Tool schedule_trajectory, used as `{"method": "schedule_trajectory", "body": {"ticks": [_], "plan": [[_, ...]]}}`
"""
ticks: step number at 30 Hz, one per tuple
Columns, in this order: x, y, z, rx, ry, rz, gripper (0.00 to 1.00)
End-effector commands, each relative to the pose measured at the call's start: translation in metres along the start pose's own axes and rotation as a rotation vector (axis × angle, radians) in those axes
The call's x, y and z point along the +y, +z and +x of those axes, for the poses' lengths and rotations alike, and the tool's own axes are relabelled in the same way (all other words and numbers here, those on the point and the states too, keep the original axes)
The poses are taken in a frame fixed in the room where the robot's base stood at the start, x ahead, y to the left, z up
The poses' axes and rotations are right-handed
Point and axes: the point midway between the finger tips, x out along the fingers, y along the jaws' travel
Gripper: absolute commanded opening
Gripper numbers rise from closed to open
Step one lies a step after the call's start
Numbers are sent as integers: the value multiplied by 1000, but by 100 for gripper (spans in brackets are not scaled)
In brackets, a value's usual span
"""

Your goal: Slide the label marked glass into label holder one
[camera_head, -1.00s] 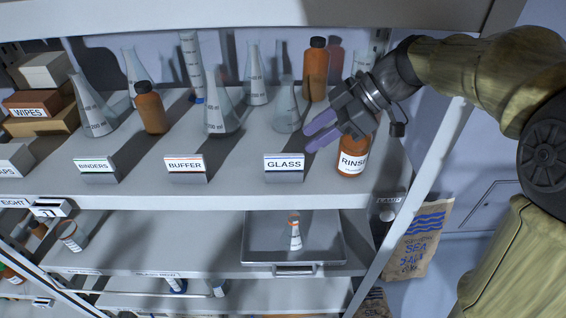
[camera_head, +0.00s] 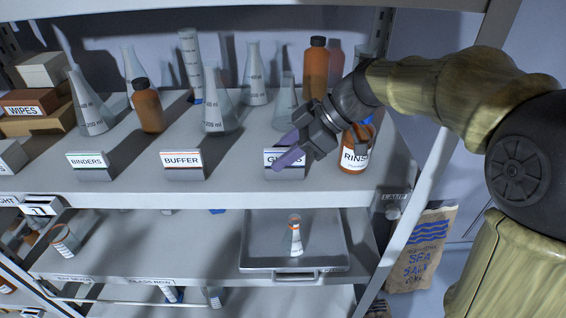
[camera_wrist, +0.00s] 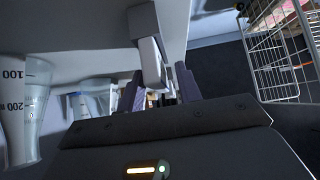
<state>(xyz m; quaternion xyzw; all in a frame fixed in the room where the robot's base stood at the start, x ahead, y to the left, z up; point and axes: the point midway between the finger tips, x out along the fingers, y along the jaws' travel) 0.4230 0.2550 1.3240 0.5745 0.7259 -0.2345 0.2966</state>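The glass label (camera_head: 272,160) is a white card with a dark blue top edge, standing in a grey holder (camera_head: 284,174) on the front edge of the upper shelf. My gripper (camera_head: 282,152) is in front of it and covers part of its lettering. Its purple fingers are apart. In the wrist view my gripper (camera_wrist: 158,88) is open, with a pale block-like piece (camera_wrist: 152,62) between the fingers, probably the label or its holder. Whether the fingers touch it cannot be told.
A brown rinse bottle (camera_head: 354,160) stands close right of my gripper. Flasks stand behind, including a small one (camera_head: 285,105).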

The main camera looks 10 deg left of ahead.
Motion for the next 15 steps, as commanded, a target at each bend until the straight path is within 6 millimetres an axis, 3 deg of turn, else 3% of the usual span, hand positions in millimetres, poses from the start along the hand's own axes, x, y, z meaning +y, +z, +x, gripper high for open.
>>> {"method": "schedule_trajectory", "body": {"ticks": [3,9,15], "plan": [[0,0,0,0,0,0,35],[0,0,0,0,-1,0,0],[0,-1,0,0,-1,-1,0]]}}
